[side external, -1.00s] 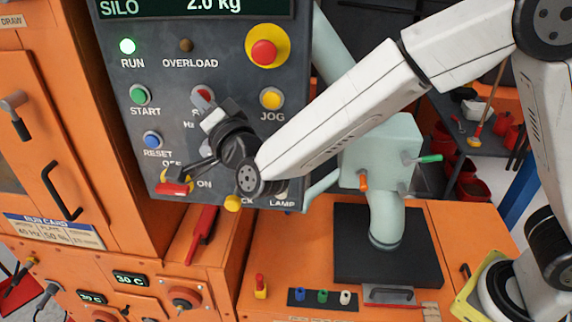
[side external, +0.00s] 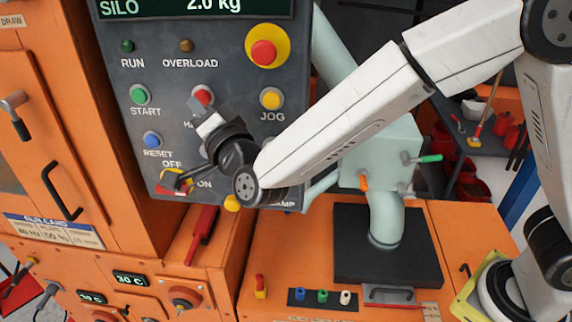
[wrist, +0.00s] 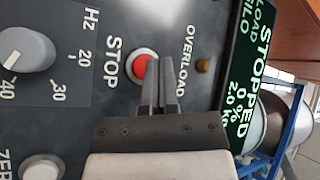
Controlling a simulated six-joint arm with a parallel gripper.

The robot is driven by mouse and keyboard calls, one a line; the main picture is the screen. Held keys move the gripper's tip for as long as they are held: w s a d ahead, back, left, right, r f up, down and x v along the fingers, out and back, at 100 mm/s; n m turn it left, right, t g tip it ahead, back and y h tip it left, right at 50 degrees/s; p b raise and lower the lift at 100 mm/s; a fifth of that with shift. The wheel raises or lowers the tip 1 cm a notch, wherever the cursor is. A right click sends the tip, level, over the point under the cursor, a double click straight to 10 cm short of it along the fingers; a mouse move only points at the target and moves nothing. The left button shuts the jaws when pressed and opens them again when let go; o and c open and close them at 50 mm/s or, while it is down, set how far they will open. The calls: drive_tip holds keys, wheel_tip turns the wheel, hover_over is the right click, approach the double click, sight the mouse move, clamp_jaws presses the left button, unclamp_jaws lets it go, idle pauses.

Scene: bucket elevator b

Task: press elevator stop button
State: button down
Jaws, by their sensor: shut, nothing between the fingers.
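The red stop button (side external: 203,96) sits on the dark control panel (side external: 225,75), between the green START button (side external: 140,95) and the yellow JOG button (side external: 271,98). In the wrist view the stop button (wrist: 142,68) lies beside the "STOP" lettering. My gripper (wrist: 164,62) is shut and empty, its fingertips over the right edge of the button in that view. I cannot tell whether they touch it. In the side view my gripper (side external: 200,108) is at the button's lower edge. The RUN lamp (side external: 127,46) is dark. The display (wrist: 245,75) reads "STOPPED" and 0 %.
A large red emergency button (side external: 264,52) on a yellow ring is up and right. The blue RESET button (side external: 152,140) is below START. A grey Hz dial (wrist: 28,50) and a white ZERO button (wrist: 42,168) show in the wrist view. The OVERLOAD lamp (side external: 186,46) is unlit.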

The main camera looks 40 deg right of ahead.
drive_tip(key=shift+s+a, duration=1.75)
drive_tip(key=s+d+f+n+g+y, duration=0.1)
drive_tip(key=s+d+f+n+g, duration=0.3)
drive_tip(key=f, duration=0.6)
drive_tip(key=s+d+f+n+g+y, duration=0.1)
drive_tip(key=s+d+f+g, duration=0.2)
drive_tip(key=d+f+g, duration=0.5)
drive_tip(key=s+d+f+n+g, duration=0.1)
drive_tip(key=s+d+n+g, duration=0.2)
drive_tip(key=d, duration=0.6)
drive_tip(key=s+d+f+n+g+h, duration=0.1)
drive_tip(key=s+d+n+g, duration=0.2)
drive_tip(key=s+d, duration=0.4)
drive_tip(key=shift+s+d+f+n+h, duration=0.3)
drive_tip(key=shift+d+n, duration=0.1)
drive_tip(key=shift+d, duration=0.5)
idle(0.9)
